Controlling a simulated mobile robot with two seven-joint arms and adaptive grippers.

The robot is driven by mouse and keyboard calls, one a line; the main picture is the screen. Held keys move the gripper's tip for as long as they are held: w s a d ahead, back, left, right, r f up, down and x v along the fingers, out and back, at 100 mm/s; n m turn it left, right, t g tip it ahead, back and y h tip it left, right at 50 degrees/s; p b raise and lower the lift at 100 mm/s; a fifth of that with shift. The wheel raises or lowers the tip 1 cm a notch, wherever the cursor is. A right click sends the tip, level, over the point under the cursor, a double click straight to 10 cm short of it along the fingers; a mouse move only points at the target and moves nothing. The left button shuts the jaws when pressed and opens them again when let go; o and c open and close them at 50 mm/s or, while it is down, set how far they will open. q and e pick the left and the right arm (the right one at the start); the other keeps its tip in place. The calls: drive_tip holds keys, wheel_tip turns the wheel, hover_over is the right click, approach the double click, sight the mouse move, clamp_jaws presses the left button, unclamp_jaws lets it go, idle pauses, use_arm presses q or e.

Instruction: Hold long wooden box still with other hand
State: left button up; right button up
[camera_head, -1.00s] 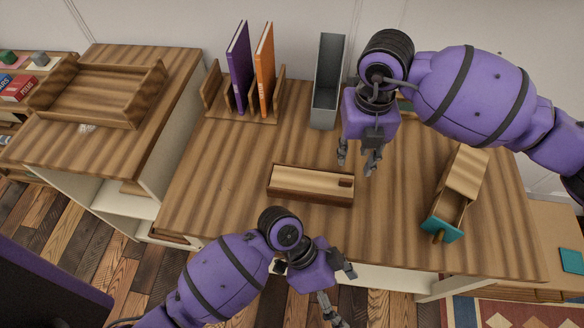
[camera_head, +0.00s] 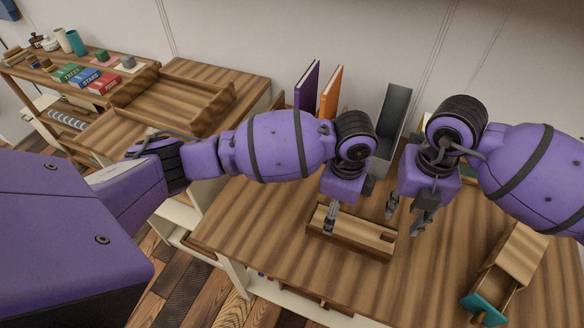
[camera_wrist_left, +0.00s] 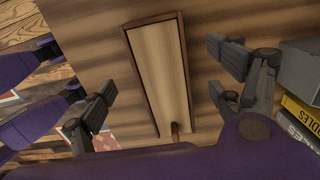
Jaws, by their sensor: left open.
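The long wooden box (camera_head: 368,235) lies on the plank table (camera_head: 255,215), with a pale top panel inside a darker rim. My left gripper (camera_head: 340,217) is over the box's left part, and its hand hides some of the box. In the left wrist view the box (camera_wrist_left: 160,65) runs lengthwise between the two spread fingers of that gripper (camera_wrist_left: 160,72), with nothing gripped. I cannot tell whether a finger touches it. My right gripper (camera_head: 408,215) hovers beyond the box's right end, its fingers apart and empty.
A small wooden box with a teal drawer (camera_head: 484,309) stands at the right. A grey upright holder (camera_head: 393,115), a purple book (camera_head: 307,88) and an orange book (camera_head: 330,92) stand at the back. A wooden tray (camera_head: 170,95) is on the left cabinet.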

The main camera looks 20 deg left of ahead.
sight(351, 232)
use_arm(q)
wheel_tip(351, 232, down, 7)
drive_tip(key=shift+w, duration=0.1)
idle(0.3)
drive_tip(key=c, duration=1.4)
